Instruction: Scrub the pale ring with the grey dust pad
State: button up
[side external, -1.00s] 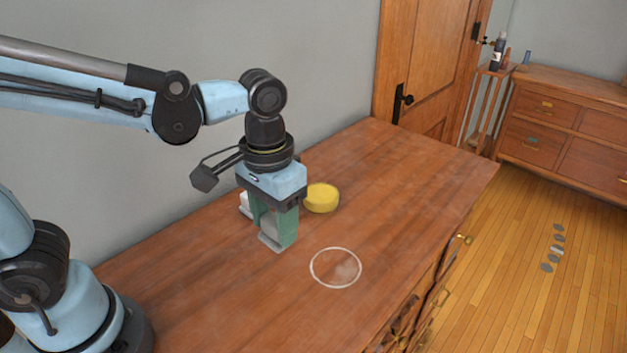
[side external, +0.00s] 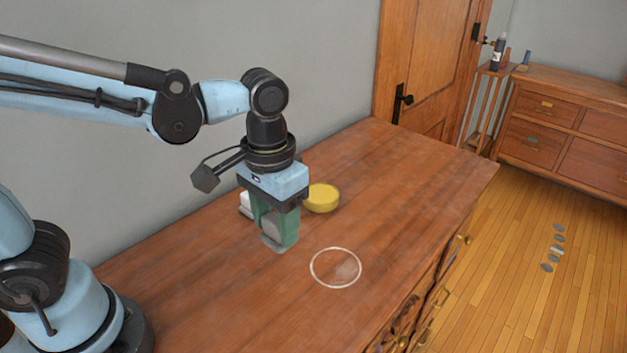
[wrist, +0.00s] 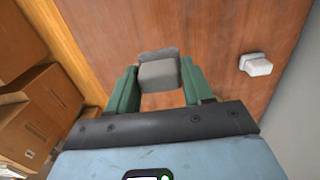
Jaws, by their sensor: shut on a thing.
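My gripper (side external: 273,232) points straight down over the wooden top, left of the pale ring, its green fingers shut on the grey dust pad (side external: 271,241). In the wrist view the pad (wrist: 158,74) sits between the two fingertips (wrist: 158,86). The pad is low, at or close to the wood; I cannot tell whether it touches. The pale ring (side external: 312,265) is a thin outline on the top, with a faint pale smudge (side external: 347,270) inside it, apart from the pad.
A yellow round thing (side external: 322,198) stands behind my gripper to the right. A small white thing (side external: 245,203), also in the wrist view (wrist: 256,64), lies toward the wall. The wood between pad and ring is clear. The top's front edge runs right of the ring.

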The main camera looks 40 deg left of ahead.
jog(key=w+d+f, duration=0.2)
jog(key=w+f, duration=0.2)
jog(key=w, duration=0.3)
jog(key=shift+w+f, duration=0.25)
jog(key=shift+w, duration=0.1)
jog(key=shift+d, duration=0.1)
